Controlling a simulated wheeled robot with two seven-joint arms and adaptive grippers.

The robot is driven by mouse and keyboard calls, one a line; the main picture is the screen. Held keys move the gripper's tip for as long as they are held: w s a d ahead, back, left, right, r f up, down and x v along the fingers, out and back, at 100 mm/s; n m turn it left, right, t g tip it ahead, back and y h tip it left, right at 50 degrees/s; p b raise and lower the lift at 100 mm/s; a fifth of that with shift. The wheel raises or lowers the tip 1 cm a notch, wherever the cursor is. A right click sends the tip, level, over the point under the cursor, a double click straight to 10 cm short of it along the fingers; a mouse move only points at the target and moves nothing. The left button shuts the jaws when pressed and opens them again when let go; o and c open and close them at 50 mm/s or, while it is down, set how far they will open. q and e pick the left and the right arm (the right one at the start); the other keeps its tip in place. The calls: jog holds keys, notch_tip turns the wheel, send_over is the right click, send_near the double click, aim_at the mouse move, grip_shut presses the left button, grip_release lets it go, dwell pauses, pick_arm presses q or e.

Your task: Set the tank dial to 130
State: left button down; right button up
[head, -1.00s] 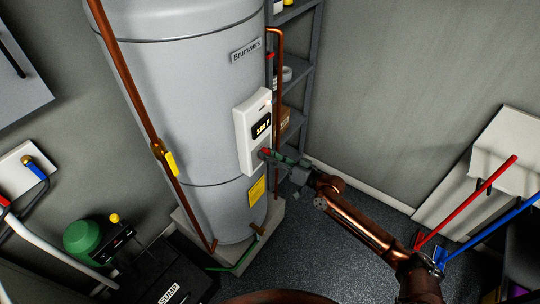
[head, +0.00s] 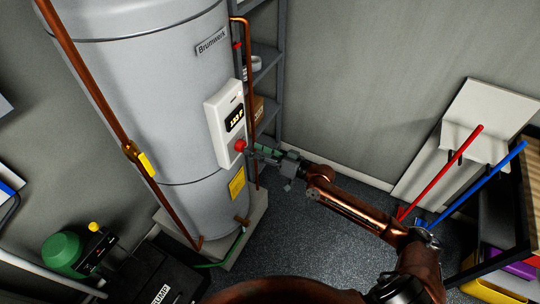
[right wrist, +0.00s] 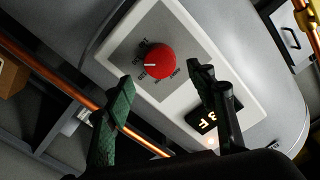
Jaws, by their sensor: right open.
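The grey tank (head: 150,95) bears a white control box (head: 212,130) with a lit display (head: 235,119). Its digits are too small to read surely; they look like the 130s, with an F. The red round dial (head: 240,146) is on the box's lower part. In the right wrist view the dial (right wrist: 158,62) has a white pointer mark, and the display (right wrist: 211,118) is partly covered by a finger. My right gripper (head: 256,150) is open in front of the dial, its green-padded fingers on either side in the wrist view, apparently clear of it. My left gripper is out of view.
A copper pipe (head: 90,90) with a yellow-handled valve runs down the tank's left. A thinner copper pipe (head: 249,80) and dark shelves (head: 266,62) stand to its right. Red (head: 440,172) and blue (head: 485,186) handles lean at the right. Open floor lies below my right arm.

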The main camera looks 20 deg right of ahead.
jog(key=v, duration=0.7)
jog(key=shift+s+d, duration=0.25)
jog(key=shift+s, duration=0.1)
